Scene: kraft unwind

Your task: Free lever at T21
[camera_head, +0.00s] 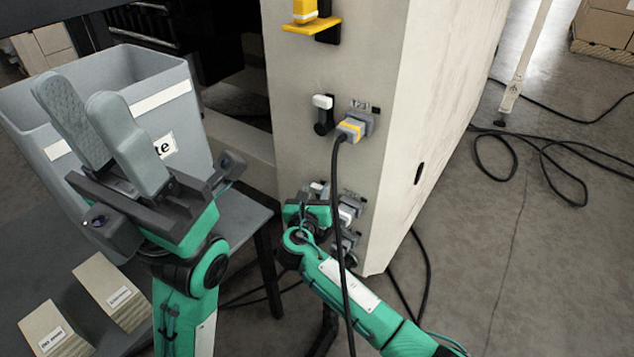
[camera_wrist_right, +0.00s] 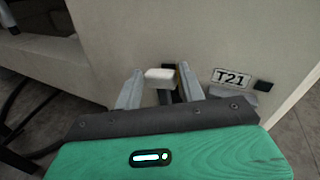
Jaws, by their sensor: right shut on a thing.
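The lever at T21 has a white handle (camera_wrist_right: 159,75) and a dark stem against the beige cabinet face. The T21 label (camera_wrist_right: 231,78) is just right of it in the right wrist view. My right gripper (camera_wrist_right: 160,86) is shut on the lever, with one finger on each side of the handle. In the head view my right gripper (camera_head: 312,203) is low against the cabinet, and the lever's white tip (camera_head: 317,187) shows just above it.
Above T21, the cabinet (camera_head: 400,45) carries another white-tipped lever (camera_head: 323,102) and a yellow-grey plug (camera_head: 350,128) whose black cable hangs past my right arm. A yellow-handled part (camera_head: 306,12) is higher. A grey bin (camera_head: 195,100) stands left. Cables (camera_head: 540,150) lie on the floor right.

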